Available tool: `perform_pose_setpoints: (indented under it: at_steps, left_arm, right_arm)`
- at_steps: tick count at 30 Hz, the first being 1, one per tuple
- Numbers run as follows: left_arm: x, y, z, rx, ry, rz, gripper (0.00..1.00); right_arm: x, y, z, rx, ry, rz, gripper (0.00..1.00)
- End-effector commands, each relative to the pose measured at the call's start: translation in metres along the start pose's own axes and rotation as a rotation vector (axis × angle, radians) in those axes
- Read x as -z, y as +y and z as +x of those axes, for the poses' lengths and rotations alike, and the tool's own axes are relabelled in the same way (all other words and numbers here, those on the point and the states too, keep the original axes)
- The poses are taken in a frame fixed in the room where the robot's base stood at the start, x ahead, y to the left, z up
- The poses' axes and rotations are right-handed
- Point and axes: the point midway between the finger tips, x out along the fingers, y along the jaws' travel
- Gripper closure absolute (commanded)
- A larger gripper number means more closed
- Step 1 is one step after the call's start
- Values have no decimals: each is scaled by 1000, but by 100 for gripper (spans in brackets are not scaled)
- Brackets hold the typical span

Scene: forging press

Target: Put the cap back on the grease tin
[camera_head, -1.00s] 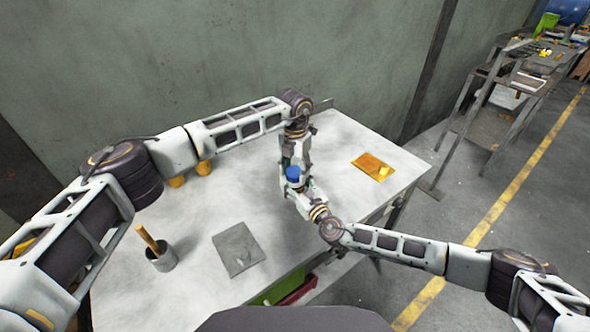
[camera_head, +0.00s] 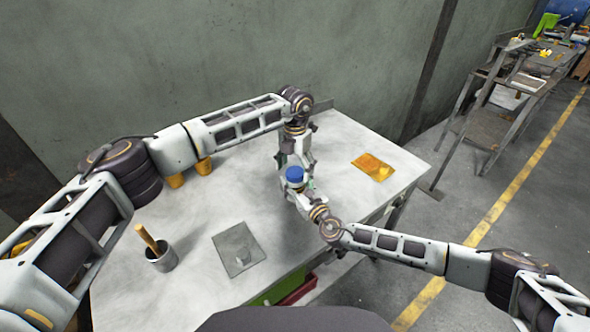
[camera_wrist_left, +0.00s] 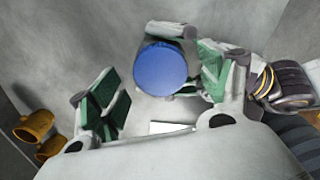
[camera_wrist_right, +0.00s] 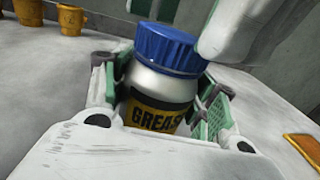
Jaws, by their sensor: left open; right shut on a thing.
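The grease tin (camera_wrist_right: 158,95) is a silver container with a black and yellow label reading GREASE. My right gripper (camera_wrist_right: 158,110) is shut around its body and holds it upright above the table. The blue ribbed cap (camera_wrist_right: 167,47) sits on top of the tin and looks level. In the head view the cap (camera_head: 295,174) shows between my two grippers. My left gripper (camera_wrist_left: 165,80) is open above, its green-padded fingers on either side of the cap (camera_wrist_left: 161,66) with visible gaps. Whether the cap is fully tightened cannot be told.
On the table (camera_head: 205,215) are a grey plate (camera_head: 238,248), a grey cup (camera_head: 161,260) with a wooden-handled tool, and orange cups (camera_head: 203,166) by the wall. An orange plate (camera_head: 373,167) lies at the right. The table around them is mostly clear.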

Motion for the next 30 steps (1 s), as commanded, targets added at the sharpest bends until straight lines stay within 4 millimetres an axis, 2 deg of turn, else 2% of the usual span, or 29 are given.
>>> perform_pose_setpoints:
  at_steps: [21,30]
  left_arm:
    - [-1,0,-96,0,-2,0,22]
    - [0,0,-110,1,-1,0,22]
  right_arm:
    - [0,0,0,1,0,-1,100]
    - [0,0,0,1,0,-1,100]
